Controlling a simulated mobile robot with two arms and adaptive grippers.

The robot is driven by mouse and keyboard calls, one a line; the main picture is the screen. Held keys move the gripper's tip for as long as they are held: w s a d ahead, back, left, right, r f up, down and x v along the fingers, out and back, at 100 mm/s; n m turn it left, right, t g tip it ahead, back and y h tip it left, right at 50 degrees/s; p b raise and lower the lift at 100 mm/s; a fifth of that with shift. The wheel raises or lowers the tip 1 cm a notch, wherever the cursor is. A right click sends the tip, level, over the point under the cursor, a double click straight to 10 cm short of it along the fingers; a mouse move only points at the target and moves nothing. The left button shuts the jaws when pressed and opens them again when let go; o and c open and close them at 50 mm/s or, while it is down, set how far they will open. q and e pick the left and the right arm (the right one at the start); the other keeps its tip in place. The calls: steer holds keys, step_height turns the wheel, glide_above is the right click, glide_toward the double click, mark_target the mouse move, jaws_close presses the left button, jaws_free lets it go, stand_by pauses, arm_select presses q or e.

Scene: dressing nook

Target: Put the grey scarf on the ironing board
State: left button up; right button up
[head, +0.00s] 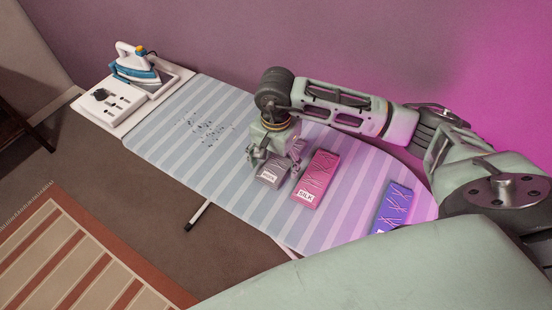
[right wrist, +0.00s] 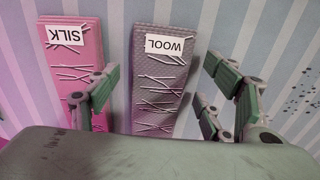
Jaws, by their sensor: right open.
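The grey scarf (head: 270,174) is a folded bundle with pale cords across it and a white WOOL label. It lies on the striped ironing board (head: 230,190), left of a pink bundle. My right gripper (head: 276,158) is over the grey scarf, open. In the right wrist view, the grey scarf (right wrist: 158,85) shows between the two spread fingers of the right gripper (right wrist: 165,100). I see no clear contact between fingers and scarf. The far end of the scarf is hidden by the gripper in the head view. My left gripper is not in view.
A pink bundle labelled SILK (head: 315,178) lies close right of the scarf. A blue-purple bundle (head: 392,206) lies further right. An iron (head: 138,68) stands on the white rest (head: 105,105) at the board's left end. The board's left half is clear, with dark specks.

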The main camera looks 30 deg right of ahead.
mark_target(276, 167)
step_height(276, 167, up, 12)
steer(key=b, duration=0.2)
steer(key=shift+b, duration=0.4)
